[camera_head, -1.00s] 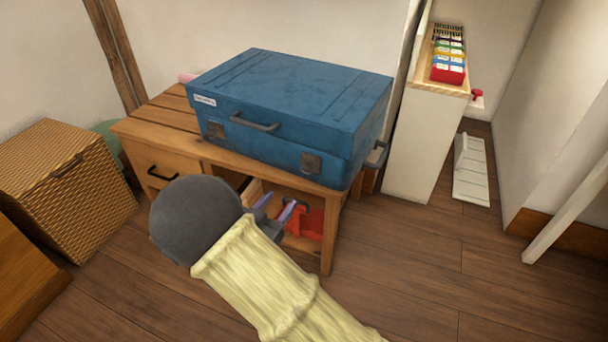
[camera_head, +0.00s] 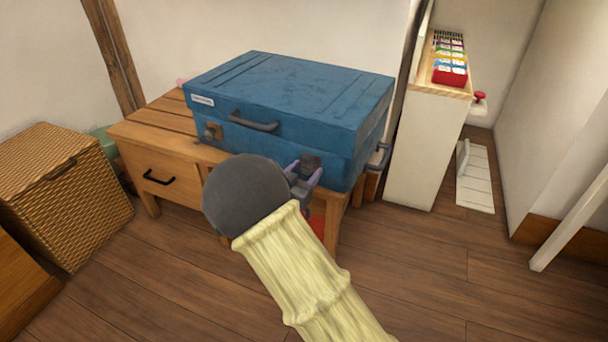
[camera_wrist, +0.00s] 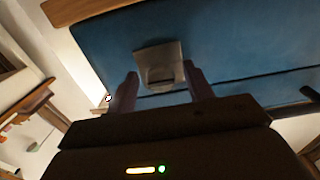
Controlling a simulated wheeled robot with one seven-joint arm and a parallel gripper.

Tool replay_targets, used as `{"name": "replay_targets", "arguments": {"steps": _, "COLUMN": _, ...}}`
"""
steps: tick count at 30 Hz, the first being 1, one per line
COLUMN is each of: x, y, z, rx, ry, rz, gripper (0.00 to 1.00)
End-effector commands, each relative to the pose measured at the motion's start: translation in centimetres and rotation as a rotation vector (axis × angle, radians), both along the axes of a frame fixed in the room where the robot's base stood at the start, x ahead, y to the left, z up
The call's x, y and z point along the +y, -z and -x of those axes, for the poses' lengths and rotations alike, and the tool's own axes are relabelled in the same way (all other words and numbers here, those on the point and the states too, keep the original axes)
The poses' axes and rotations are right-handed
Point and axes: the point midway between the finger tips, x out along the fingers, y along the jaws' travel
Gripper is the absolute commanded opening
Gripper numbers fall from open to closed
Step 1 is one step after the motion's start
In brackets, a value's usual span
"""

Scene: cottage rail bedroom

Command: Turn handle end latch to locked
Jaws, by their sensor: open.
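A closed blue suitcase (camera_head: 290,95) lies flat on a wooden bench. Its front has a dark carry handle (camera_head: 253,123), a left latch (camera_head: 213,131) and a right latch (camera_head: 311,161). Another handle (camera_head: 379,157) is on its right end. My gripper (camera_head: 306,174) is open at the right latch, with a pale purple finger towards each side of it. In the wrist view, that metal latch (camera_wrist: 160,63) lies ahead between the two fingertips (camera_wrist: 161,76). I cannot tell whether the fingers touch it, nor whether it is locked.
The wooden bench (camera_head: 150,122) has a drawer at left; a red thing (camera_head: 317,225) sits low beneath it, mostly hidden. A wicker basket (camera_head: 65,200) stands left. A white cabinet (camera_head: 425,150) stands close right. The floor in front is clear.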

Motion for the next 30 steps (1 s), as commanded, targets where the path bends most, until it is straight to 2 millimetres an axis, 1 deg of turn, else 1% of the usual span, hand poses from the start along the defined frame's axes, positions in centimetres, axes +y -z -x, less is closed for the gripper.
{"name": "replay_targets", "arguments": {"steps": 4, "x": 0.02, "y": -0.04, "z": 0.01, "rx": 0.000, "ry": 0.000, "rz": 0.000, "gripper": 0.52}}
{"name": "replay_targets", "arguments": {"steps": 8, "x": 0.03, "y": -0.03, "z": 0.03, "rx": 0.000, "ry": 0.000, "rz": 0.000, "gripper": 0.26}}
{"name": "replay_targets", "arguments": {"steps": 9, "x": 0.03, "y": -0.02, "z": 0.03, "rx": 0.000, "ry": 0.000, "rz": 0.000, "gripper": 0.18}}
{"name": "replay_targets", "arguments": {"steps": 11, "x": 0.02, "y": -0.02, "z": 0.04, "rx": 0.000, "ry": 0.000, "rz": 0.000, "gripper": 0.08}}
{"name": "replay_targets", "arguments": {"steps": 22, "x": 0.00, "y": 0.04, "z": 0.06, "rx": -0.014, "ry": 0.001, "rz": -0.031, "gripper": 0.08}}
{"name": "replay_targets", "arguments": {"steps": 30, "x": 0.03, "y": 0.07, "z": 0.04, "rx": -0.070, "ry": 0.002, "rz": -0.146, "gripper": 0.08}}
